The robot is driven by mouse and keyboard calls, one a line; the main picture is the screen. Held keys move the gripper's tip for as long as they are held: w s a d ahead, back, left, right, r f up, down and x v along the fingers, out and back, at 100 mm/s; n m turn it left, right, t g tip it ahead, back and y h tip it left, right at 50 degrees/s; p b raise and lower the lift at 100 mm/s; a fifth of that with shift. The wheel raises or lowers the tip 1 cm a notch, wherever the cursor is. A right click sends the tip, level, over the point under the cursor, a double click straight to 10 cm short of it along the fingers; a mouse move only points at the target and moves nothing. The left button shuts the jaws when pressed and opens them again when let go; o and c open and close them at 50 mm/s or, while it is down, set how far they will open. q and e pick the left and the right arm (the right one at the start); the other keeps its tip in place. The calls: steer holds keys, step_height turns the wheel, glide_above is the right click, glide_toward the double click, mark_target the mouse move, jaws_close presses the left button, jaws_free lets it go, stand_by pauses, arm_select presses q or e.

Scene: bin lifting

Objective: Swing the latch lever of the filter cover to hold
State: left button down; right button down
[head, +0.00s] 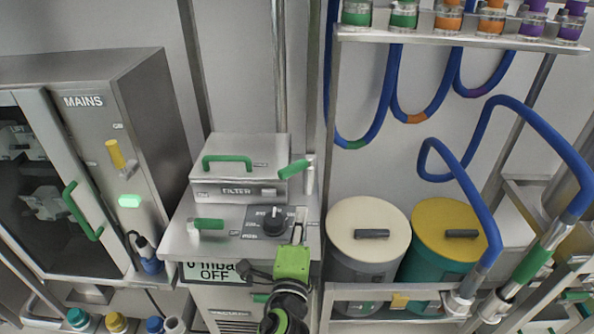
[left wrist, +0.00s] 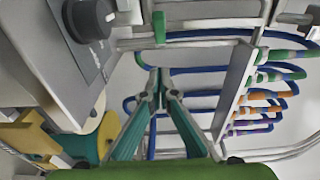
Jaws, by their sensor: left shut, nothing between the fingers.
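The filter cover (head: 238,180) is a steel box top with a green handle (head: 227,161), lying flat on the unit. The latch lever has a green grip (head: 295,169) and sits at the cover's right side, slanting up to the right. In the left wrist view a green grip (left wrist: 158,27), apparently this lever, hangs just beyond my fingertips. My left gripper (head: 298,236) is below the lever in the head view, in front of the unit's right edge. Its fingers (left wrist: 159,76) are shut and empty, apart from the lever. My right gripper is in neither view.
A dial knob (head: 274,220) and a second green lever (head: 208,224) are on the unit's top. A cream-lidded bin (head: 360,217) and a yellow-lidded bin (head: 467,220) stand to the right. Blue hoses (head: 388,95) hang from a rack. The MAINS cabinet (head: 150,170) stands left.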

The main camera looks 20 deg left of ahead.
arm_select(q)
steer(key=p, duration=0.2)
glide_toward(297, 170)
steer(key=w+d, duration=0.2)
steer(key=w, duration=0.2)
steer(key=a, duration=0.1)
steer(key=w+a+p, duration=0.1)
steer(key=a, duration=0.1)
steer(key=shift+w, duration=0.2)
steer(key=shift+w+a, duration=0.1)
steer(key=shift+w, duration=0.05)
steer(key=shift+p, duration=0.35)
